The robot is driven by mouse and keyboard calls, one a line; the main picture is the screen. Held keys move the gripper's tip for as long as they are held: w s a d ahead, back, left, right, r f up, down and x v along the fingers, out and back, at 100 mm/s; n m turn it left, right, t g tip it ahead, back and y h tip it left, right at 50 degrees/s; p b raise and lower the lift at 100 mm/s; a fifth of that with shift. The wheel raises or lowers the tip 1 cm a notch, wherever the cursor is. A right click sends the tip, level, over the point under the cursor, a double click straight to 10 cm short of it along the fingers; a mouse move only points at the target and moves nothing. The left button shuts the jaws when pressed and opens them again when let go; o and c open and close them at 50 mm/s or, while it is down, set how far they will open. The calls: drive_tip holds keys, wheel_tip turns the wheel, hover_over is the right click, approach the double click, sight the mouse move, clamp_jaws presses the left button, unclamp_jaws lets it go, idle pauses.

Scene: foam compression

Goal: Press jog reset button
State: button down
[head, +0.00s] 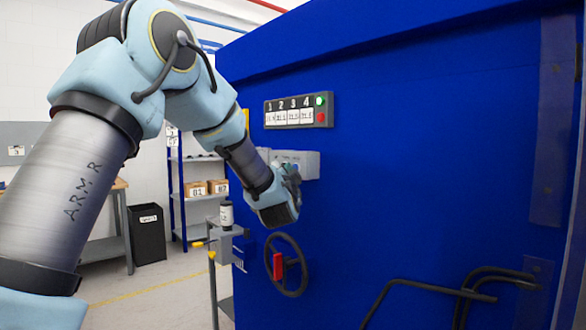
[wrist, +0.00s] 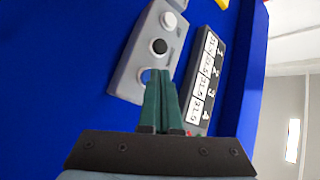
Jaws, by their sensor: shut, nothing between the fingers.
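A grey button box (wrist: 150,45) is mounted on the blue machine wall. In the wrist view it carries a white button (wrist: 169,20), a black button (wrist: 158,46) and a blue button (wrist: 146,76). No label reading jog reset is legible. My gripper (wrist: 161,73) has its green fingers together and empty. Their tips overlap the blue button's right side in the wrist view; I cannot tell whether they touch it. In the head view the box (head: 307,163) is partly hidden behind my gripper (head: 291,172).
A display panel (head: 288,112) numbered 1 to 4, with a green and a red light, sits above the box. A black handwheel (head: 299,272) with a red handle is below. Bent black bars (head: 470,288) stand out at lower right. A shelf (head: 190,165) stands at left.

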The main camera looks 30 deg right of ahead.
drive_tip(key=shift+a, duration=0.1)
drive_tip(key=a+b, duration=0.1)
drive_tip(key=a, duration=0.2)
drive_tip(key=s+a+b, duration=0.1)
drive_tip(key=a, duration=0.1)
drive_tip(key=shift+a, duration=0.4)
idle(0.8)
drive_tip(key=a+f+n+g+y, duration=0.75)
drive_tip(key=a+f, duration=1.15)
drive_tip(key=a, duration=0.4)
drive_tip(key=s+a+f+n+g+y, duration=0.2)
drive_tip(key=s+a+f+n+g, duration=0.2)
drive_tip(key=s+a, duration=0.5)
drive_tip(key=s+a+f+n+g+y, duration=0.2)
drive_tip(key=s+a+f+n, duration=0.3)
drive_tip(key=s+a, duration=0.3)
drive_tip(key=shift+s+a+n+g, duration=0.35)
drive_tip(key=shift+a+n+g, duration=0.1)
drive_tip(key=shift+a+g, duration=0.5)
